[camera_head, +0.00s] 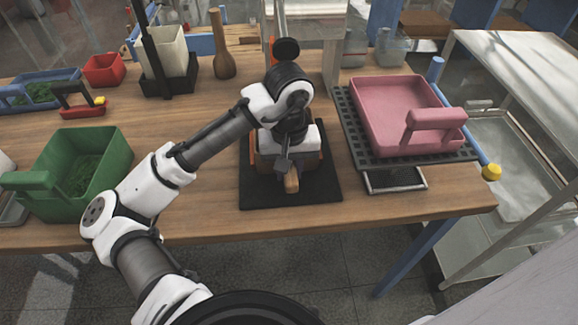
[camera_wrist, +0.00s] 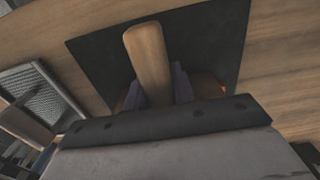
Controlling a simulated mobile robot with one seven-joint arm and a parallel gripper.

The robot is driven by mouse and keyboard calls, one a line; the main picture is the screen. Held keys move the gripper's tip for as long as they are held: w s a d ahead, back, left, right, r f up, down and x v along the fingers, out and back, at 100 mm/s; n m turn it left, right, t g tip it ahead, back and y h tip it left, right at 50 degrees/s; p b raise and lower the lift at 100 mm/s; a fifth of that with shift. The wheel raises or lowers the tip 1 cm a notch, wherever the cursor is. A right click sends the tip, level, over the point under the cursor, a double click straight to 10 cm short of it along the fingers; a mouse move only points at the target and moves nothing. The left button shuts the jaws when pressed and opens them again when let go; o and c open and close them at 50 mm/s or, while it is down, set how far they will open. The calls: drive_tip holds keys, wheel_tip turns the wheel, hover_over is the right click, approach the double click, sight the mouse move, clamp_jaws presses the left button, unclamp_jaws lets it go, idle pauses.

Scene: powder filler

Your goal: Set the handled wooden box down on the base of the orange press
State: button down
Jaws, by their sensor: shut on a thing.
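My gripper (camera_head: 287,165) is shut on the wooden handle (camera_head: 292,182) of the box, low over the black base plate (camera_head: 325,193) of the orange press. In the wrist view the handle (camera_wrist: 148,58) stands between the fingers of my gripper (camera_wrist: 160,88), above the dark base (camera_wrist: 215,35). Most of the box body is hidden behind my gripper, so I cannot tell whether it touches the base. Orange parts of the press (camera_head: 271,50) show behind my arm.
A pink handled bin (camera_head: 395,105) stands on a black grating (camera_head: 355,130) to the right. A green handled bin (camera_head: 110,150) is at the left. A wooden bottle-shaped thing (camera_head: 223,60) and a white container (camera_head: 168,50) stand behind. The table's front strip is clear.

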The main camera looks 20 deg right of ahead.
drive_tip(key=c, duration=1.1)
unclamp_jaws()
drive_tip(key=shift+r, duration=0.1)
wheel_tip(320, 180, up, 14)
drive_tip(key=shift+f+b, duration=0.15)
drive_tip(key=shift+b, duration=0.2)
